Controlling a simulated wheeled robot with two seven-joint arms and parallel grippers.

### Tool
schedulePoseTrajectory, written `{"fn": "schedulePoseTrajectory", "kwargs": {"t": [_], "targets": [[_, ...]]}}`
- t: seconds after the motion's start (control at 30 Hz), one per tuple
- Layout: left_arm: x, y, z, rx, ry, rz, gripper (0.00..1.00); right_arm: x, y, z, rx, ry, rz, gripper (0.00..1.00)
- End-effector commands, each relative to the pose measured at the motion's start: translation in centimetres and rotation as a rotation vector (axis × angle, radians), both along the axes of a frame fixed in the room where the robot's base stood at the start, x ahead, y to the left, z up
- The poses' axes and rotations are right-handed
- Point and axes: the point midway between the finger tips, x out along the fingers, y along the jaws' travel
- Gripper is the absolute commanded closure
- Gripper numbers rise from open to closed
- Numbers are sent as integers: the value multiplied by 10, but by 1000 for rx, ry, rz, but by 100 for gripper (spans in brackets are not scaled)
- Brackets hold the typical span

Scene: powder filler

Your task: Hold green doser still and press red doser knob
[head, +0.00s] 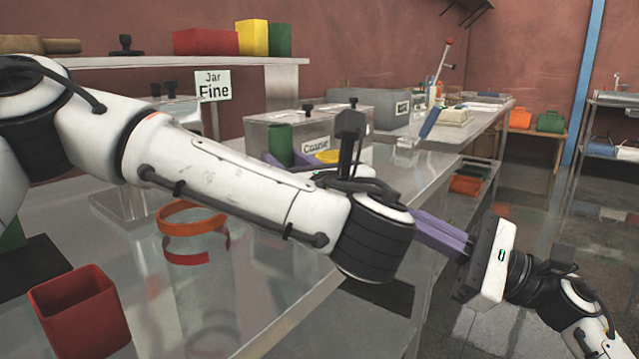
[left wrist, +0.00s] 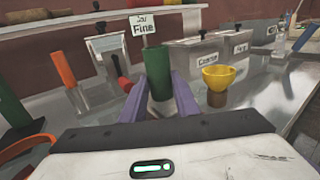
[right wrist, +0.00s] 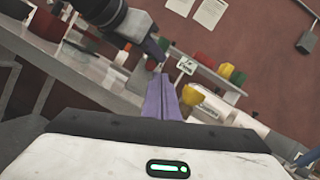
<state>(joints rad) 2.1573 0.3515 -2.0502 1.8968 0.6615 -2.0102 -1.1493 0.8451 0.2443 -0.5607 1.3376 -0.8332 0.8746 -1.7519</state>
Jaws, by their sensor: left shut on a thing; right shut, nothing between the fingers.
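The green doser (left wrist: 158,72) is an upright green cylinder between the purple fingers of my left gripper (left wrist: 158,98), which is shut on it. In the head view the green doser (head: 279,145) shows beyond my left arm, with part of the left gripper (head: 288,161). A small red part (left wrist: 125,85) shows just left of the green doser in the left wrist view; I cannot tell whether it is the red doser knob. My right gripper (right wrist: 160,98) is shut and empty. In the head view the right gripper (head: 425,228) is right of my left forearm, apart from the dosers.
A yellow bowl (left wrist: 218,76) stands right of the green doser, near the bin labelled Coarse (left wrist: 200,55). An orange cylinder (left wrist: 64,68) stands to the left. A red open container (head: 80,310) and an orange ring (head: 190,217) are on the near table. My left arm crosses the table.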

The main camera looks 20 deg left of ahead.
Motion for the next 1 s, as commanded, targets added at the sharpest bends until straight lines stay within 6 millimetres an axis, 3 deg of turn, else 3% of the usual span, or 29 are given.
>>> {"fn": "schedulePoseTrajectory", "kwargs": {"t": [0.2, 0.5, 0.73, 1.0], "targets": [[0, 0, 0, 0, 1, -1, 100, -9, 6, 12, 144, 130, -182, 100], [0, 0, 0, 0, 1, 0, 100, -33, -13, 19, 347, 353, -382, 100], [0, 0, 0, -1, 1, 0, 100, -42, -25, 17, 415, 446, -448, 100], [0, 0, 0, 0, 0, 0, 100, -43, -27, 16, 423, 456, -457, 100]]}}
